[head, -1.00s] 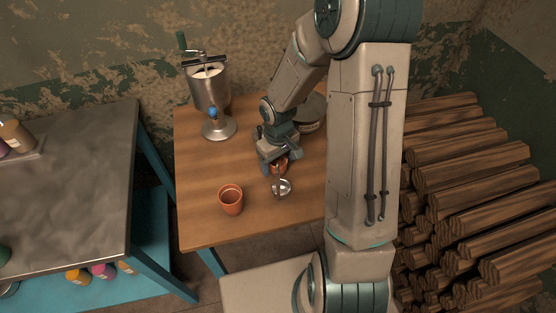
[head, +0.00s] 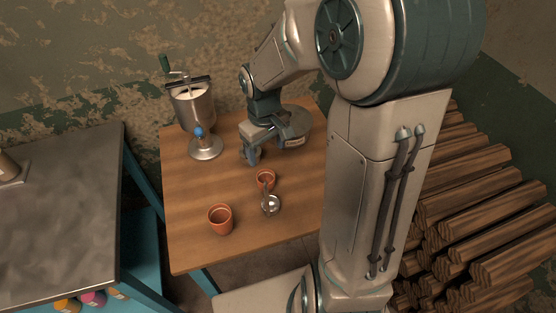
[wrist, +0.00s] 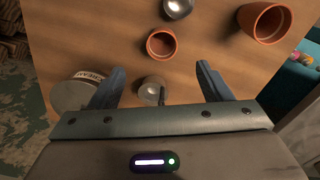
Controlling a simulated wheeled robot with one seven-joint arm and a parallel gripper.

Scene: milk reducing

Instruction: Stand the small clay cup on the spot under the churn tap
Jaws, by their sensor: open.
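No separate marked spot can be made out.
A larger clay cup (head: 220,219) stands at the front left of the table (head: 190,245). A round can labelled cream (wrist: 72,96) is at the back right, close to my gripper. A grey round metal thing (wrist: 151,90) lies below my fingers. Table between churn and cups is clear.

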